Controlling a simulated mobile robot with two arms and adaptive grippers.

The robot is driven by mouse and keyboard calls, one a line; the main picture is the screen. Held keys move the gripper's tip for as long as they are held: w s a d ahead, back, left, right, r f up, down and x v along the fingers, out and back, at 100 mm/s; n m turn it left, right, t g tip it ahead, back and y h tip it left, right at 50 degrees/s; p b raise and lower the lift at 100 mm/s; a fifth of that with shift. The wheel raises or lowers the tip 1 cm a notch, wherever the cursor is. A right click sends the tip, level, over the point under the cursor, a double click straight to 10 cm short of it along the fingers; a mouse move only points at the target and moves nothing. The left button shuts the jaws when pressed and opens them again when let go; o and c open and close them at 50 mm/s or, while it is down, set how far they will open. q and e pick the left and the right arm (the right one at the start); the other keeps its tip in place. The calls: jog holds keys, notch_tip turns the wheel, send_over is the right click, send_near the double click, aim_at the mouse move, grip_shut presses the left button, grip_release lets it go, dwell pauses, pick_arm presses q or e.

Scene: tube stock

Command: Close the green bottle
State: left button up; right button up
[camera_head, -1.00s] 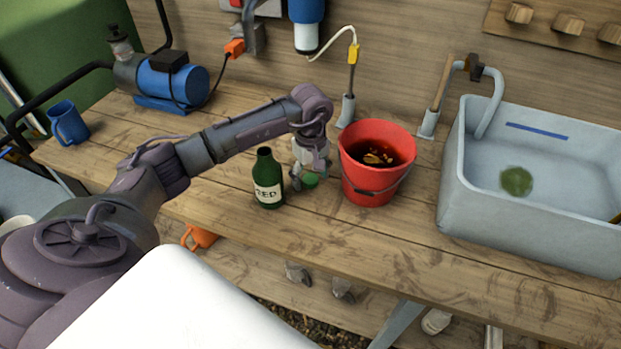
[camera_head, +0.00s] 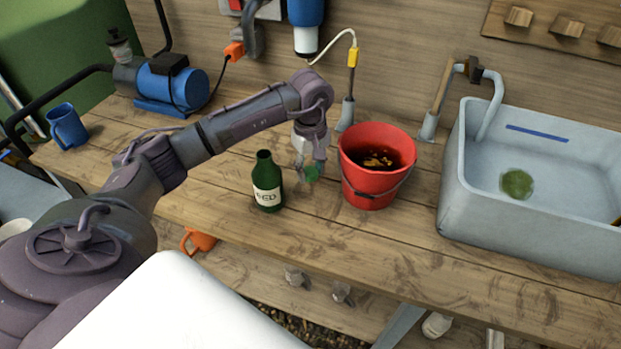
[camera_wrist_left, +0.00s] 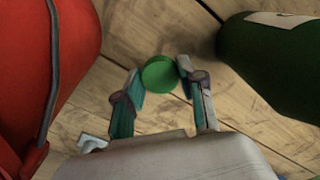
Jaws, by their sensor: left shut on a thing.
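The green bottle (camera_head: 267,184) stands upright and uncapped on the wooden bench, with a pale label on its front. It also shows at the upper right of the left wrist view (camera_wrist_left: 275,62). My left gripper (camera_head: 311,174) is between the bottle and the red bucket. It is shut on a round green cap (camera_wrist_left: 160,75), which shows between its fingertips in the left wrist view. The cap also shows in the head view (camera_head: 313,173), lower than the bottle's mouth and to its right. My right gripper is not in view.
The red bucket (camera_head: 372,186), holding dark liquid, stands just right of the gripper. A grey sink (camera_head: 470,205) is farther right. A blue pump (camera_head: 172,84) and a blue mug (camera_head: 66,127) are at the left. The bench front is clear.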

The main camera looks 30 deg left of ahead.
aim_at(311, 172)
pick_arm(q)
notch_tip(311, 172, up, 6)
jog(key=shift+r+b, duration=0.25)
jog(key=shift+b, duration=0.05)
jog(key=s+d+f+m, duration=0.1)
jog(key=s+d+m, duration=1.1)
jog(key=s, duration=0.3)
jog(key=shift+d+f+m, duration=0.15)
jog(key=shift+d+m, duration=0.25)
jog(key=shift+d, duration=0.25)
